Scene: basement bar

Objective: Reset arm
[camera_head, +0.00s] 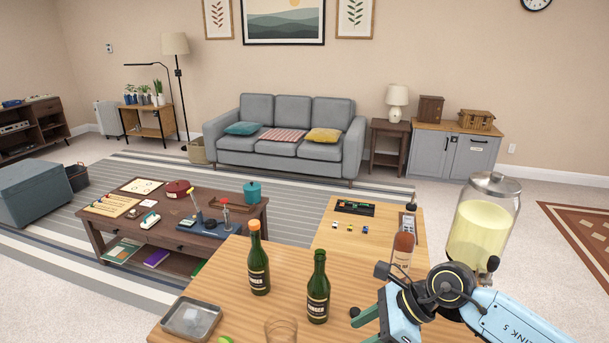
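My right gripper (358,327) is at the bottom right, at the end of my light blue arm. Its teal fingers point left over the front of the wooden table (230,270) and look spread apart, with nothing seen between them. A small black round thing (354,311) is by the upper fingertip; I cannot tell if they touch. A green bottle without a cap (318,290) stands upright just left of the gripper. A green bottle with an orange top (258,262) stands farther left. My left gripper is not in view.
A bottle with a brown top (404,243) and a glass dispenser of pale yellow liquid (478,235) stand close behind my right arm. A metal tray (190,319), a clear glass (281,331) and a green piece (226,340) are at the table's front left.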

